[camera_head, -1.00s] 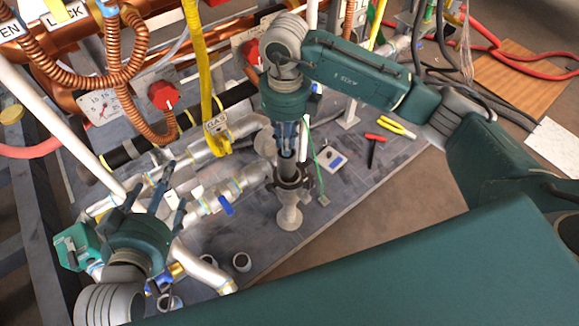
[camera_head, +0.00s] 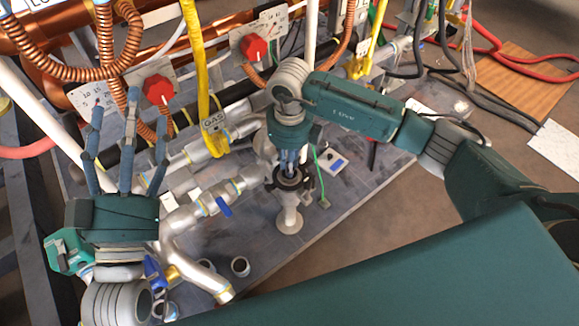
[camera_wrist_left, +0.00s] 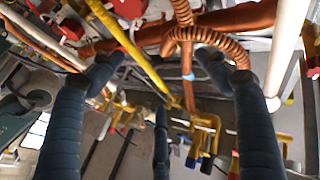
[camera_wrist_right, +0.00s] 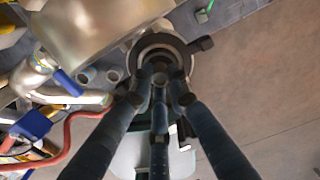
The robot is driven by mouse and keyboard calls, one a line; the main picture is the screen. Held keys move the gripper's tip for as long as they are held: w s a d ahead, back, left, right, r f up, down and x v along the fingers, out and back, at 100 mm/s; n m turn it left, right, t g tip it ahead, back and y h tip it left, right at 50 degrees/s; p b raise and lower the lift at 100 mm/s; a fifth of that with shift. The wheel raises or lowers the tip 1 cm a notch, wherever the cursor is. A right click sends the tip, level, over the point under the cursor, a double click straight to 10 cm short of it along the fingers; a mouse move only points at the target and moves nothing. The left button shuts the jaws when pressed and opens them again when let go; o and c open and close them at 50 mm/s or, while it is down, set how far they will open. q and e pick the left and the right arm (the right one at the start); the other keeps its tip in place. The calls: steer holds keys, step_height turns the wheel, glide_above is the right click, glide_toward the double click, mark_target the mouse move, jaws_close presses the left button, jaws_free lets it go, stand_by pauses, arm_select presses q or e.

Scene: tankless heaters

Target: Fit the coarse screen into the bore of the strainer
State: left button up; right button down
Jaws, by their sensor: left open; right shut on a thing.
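The strainer (camera_head: 288,197) is a grey upright body on a round foot, with a dark collar at its top. The dark collar also shows in the right wrist view (camera_wrist_right: 180,45). My right gripper (camera_head: 290,166) points down over the collar, its fingers closed together. It is shut on a small greyish piece, probably the coarse screen (camera_wrist_right: 160,78), mostly hidden by the fingers. How far the piece is inside the bore I cannot tell. My left gripper (camera_head: 128,125) is open and empty at the left, fingers spread and pointing up, away from the strainer.
Silver pipes with a blue-handled valve (camera_head: 223,206) run left of the strainer. A yellow gas pipe (camera_head: 203,90) and red knobs (camera_head: 158,90) stand behind. A small white box with a blue mark (camera_head: 333,160) lies to the right. The grey board's front right is mostly clear.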

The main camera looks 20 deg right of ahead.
arm_select(q)
steer(key=shift+s+r+t, duration=0.25)
steer(key=shift+r+t, duration=0.05)
steer(key=shift+r, duration=0.25)
steer(key=shift+s+r+t, duration=0.25)
steer(key=shift+r+t, duration=0.05)
steer(key=shift+r, duration=0.2)
arm_select(e)
steer(key=shift+f, duration=0.65)
arm_select(q)
steer(key=shift+r, duration=0.15)
arm_select(e)
steer(key=shift+f, duration=0.1)
steer(key=c, duration=1.7)
jaws_free()
arm_select(q)
steer(key=shift+s+r, duration=0.15)
arm_select(e)
steer(key=shift+o, duration=0.2)
